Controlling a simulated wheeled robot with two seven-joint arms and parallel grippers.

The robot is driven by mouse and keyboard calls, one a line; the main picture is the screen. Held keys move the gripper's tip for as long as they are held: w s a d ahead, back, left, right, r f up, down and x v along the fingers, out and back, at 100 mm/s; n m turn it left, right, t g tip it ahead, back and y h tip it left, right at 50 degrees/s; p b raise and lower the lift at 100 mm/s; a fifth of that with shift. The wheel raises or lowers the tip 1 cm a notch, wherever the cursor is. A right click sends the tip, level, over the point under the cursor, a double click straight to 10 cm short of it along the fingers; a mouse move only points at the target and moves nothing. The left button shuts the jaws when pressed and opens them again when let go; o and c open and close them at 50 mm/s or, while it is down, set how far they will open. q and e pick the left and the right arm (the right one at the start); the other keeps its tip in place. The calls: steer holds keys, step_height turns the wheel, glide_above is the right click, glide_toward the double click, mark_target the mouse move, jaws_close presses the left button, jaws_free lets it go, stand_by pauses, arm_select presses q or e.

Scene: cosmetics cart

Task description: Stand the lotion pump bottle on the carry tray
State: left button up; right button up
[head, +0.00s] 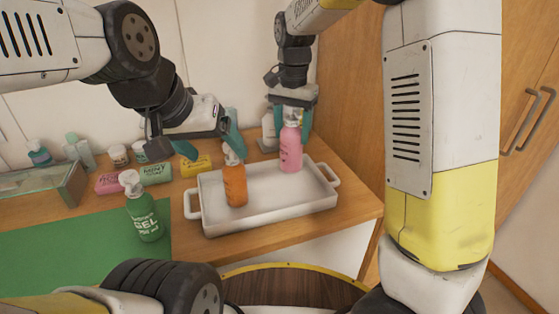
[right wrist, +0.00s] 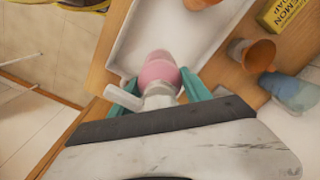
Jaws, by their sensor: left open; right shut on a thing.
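A pink pump bottle (head: 290,151) with a white pump head stands upright at the back right of the white carry tray (head: 262,217). I cannot tell whether its base touches the tray floor. Its label is too small to read. My right gripper (head: 290,112) is shut on it near the top, from above. The right wrist view shows the pink bottle (right wrist: 158,70) between the teal fingers. An orange pump bottle (head: 235,186) stands upright in the tray's left part. My left gripper (head: 212,144) is open and empty, just above and behind the orange bottle.
A green gel bottle (head: 146,218) stands on the green mat (head: 70,262) left of the tray. Soap boxes (head: 153,174) and small jars lie behind it. A pale bottle (head: 268,131) stands behind the tray. The tray's middle is clear.

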mark_target(291, 157)
step_height(291, 157, down, 8)
steer(key=shift+r, duration=0.1)
stand_by(0.4)
steer(key=o, duration=1.7)
steer(key=shift+f, duration=0.2)
